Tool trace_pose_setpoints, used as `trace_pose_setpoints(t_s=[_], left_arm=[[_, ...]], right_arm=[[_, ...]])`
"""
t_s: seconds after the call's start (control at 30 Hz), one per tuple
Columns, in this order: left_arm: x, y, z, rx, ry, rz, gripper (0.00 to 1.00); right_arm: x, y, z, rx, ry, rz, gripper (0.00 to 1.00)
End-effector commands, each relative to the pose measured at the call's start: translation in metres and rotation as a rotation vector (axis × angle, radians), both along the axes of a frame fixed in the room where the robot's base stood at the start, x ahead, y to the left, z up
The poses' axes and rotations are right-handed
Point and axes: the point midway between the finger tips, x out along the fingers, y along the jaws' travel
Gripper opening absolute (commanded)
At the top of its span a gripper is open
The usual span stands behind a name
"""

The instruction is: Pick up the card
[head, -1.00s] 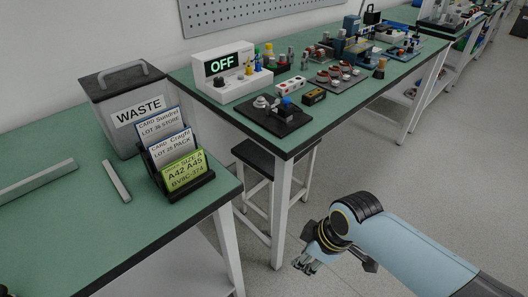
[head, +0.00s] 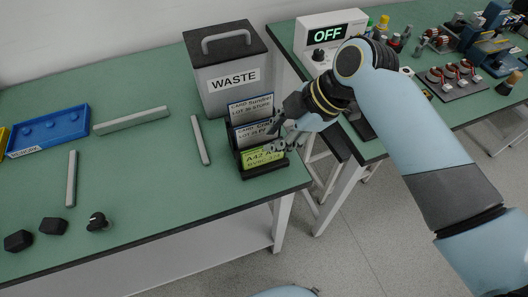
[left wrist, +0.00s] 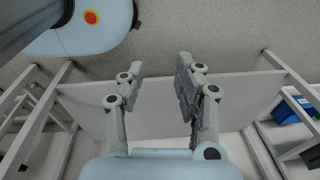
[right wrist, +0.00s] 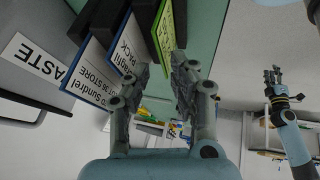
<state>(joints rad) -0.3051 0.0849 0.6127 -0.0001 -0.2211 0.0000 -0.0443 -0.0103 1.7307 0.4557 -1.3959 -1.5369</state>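A black stepped rack (head: 276,170) holds three upright cards near the bench's right edge. A white-blue "Sundrel" card (head: 250,107) is at the back and a similar "PACK" card (head: 243,133) is in the middle. A yellow-green "A42 A45" card (head: 256,158) is in front, partly covered by my right gripper (head: 284,140). In the right wrist view my right gripper (right wrist: 163,68) is open; the green card (right wrist: 165,32) lies ahead of the gap between its fingertips. I cannot tell whether they touch. My left gripper (left wrist: 160,72) is open and empty, facing a pale shelf.
A grey "WASTE" bin (head: 226,72) stands right behind the rack. Grey bars (head: 200,140), a blue tray (head: 48,130) and black parts (head: 53,226) lie left on the green bench. A second bench (head: 440,112) with an "OFF" display box (head: 327,36) is at right.

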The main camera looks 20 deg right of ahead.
Motion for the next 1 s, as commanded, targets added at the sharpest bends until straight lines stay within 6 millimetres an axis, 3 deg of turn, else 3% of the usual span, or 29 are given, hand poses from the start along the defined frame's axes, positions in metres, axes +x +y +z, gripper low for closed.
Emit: trace_pose_setpoints(t_s=[0.3,1.0], left_arm=[[0.013,-0.007,0.007,-0.008,-0.021,0.002,0.33],[0.009,-0.005,0.007,-0.006,-0.014,0.001,0.33]], right_arm=[[0.009,0.019,-0.034,0.001,0.002,-0.001,0.23],[0.009,0.019,-0.039,-0.001,0.001,-0.001,0.23]])
